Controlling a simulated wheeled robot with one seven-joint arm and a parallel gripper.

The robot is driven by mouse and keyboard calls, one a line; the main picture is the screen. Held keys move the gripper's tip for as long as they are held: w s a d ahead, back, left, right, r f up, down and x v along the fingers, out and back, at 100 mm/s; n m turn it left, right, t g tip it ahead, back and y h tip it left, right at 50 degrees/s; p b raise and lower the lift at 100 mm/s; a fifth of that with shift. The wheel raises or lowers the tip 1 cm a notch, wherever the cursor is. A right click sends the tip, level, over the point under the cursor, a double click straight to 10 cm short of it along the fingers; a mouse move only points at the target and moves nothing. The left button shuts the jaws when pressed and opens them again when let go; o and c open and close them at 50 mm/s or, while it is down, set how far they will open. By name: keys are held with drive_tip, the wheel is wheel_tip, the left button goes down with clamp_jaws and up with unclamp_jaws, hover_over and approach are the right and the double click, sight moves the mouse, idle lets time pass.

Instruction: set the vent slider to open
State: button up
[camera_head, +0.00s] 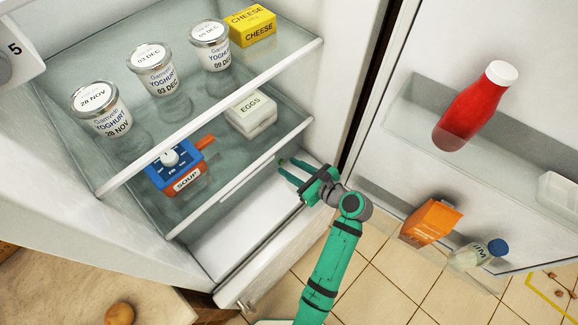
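My gripper (284,167) is at the right end of the lower shelf's front edge, inside the open fridge. Its two teal fingers point left and are apart, with nothing clearly seen between them. A pale raised strip (246,176) runs along that shelf edge, just left of the fingertips. It may be the vent slider's track, but I cannot make out its marks or setting. A small dark green spot (282,160) shows at the fingertips; I cannot tell whether it is a slider knob or part of a finger. Contact there cannot be told.
Three yoghurt jars (158,70) and a yellow cheese box (252,25) stand on the upper shelf (228,100). A blue soup container (178,170) and an egg box (251,114) stand below. The open door at right holds a red bottle (475,107), orange carton (431,221) and milk bottle (478,254).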

drive_tip(key=shift+x, duration=0.8)
